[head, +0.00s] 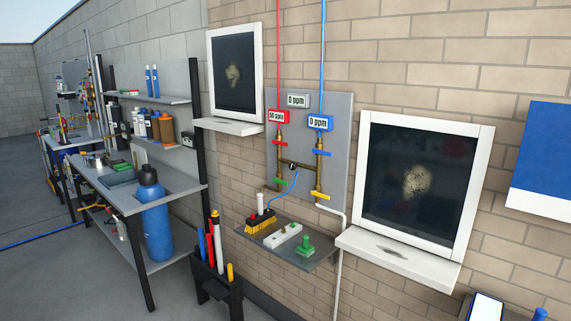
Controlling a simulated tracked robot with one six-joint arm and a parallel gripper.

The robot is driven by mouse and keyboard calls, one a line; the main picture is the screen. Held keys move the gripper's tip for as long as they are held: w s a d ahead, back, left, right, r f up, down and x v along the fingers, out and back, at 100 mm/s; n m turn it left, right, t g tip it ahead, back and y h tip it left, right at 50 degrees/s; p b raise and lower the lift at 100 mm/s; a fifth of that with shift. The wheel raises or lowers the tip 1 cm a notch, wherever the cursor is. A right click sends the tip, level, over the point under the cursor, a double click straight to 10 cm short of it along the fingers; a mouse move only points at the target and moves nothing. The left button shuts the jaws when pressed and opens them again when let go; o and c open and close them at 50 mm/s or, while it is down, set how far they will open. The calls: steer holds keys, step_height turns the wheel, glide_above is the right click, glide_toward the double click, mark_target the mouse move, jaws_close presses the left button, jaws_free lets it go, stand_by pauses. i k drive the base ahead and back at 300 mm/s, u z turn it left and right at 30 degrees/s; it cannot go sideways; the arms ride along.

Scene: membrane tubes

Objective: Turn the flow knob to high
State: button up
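A grey panel (338,150) on the brick wall carries brass pipework with red, blue, green and yellow valve handles. A small black round part (293,166) sits on the cross pipe between the two brass columns. A green knob-like piece (305,245) stands at the right end of the small grey shelf (325,256) below. I cannot tell which of these is the flow knob, and no setting marks are readable. My gripper is not in view.
Displays above the pipes include a red one (279,116) reading about 50 ppm and a blue one (318,123) reading 0 ppm. White-framed windows with sills flank the panel. A blue cylinder (153,208) and a dark bin (221,284) of coloured tubes stand left.

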mark_target(291, 166)
steer(key=u, duration=0.25)
steer(key=i, duration=0.8)
steer(key=u, duration=1.15)
steer(key=i, duration=0.9)
steer(key=u, duration=0.6)
